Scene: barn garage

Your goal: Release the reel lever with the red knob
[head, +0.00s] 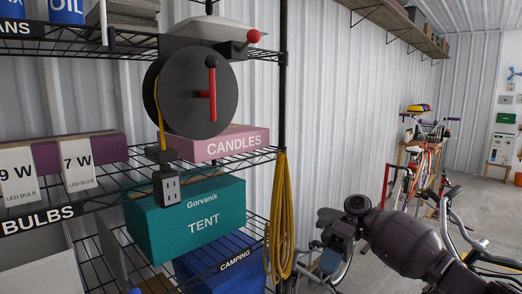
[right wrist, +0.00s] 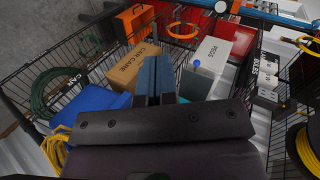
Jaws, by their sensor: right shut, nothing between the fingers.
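The reel is a dark round disc (head: 180,95) on the shelf rack in the head view, with a red crank bar (head: 212,92) on its face. A short lever with a red knob (head: 253,36) sticks out at the reel's upper right. My right gripper (head: 329,262) is low and to the right of the reel, pointing down, well apart from the lever. In the right wrist view its blue-grey fingers (right wrist: 154,80) are together and empty. A dark reel edge with yellow cord (right wrist: 304,148) shows at the far right there. My left gripper is not in view.
A yellow cord coil (head: 281,220) hangs on the rack's post beside my right gripper. A pink candles box (head: 232,143), a teal tent box (head: 188,206) and a blue camping bin (head: 222,265) fill the shelves. A red bicycle (head: 405,180) stands behind my right arm.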

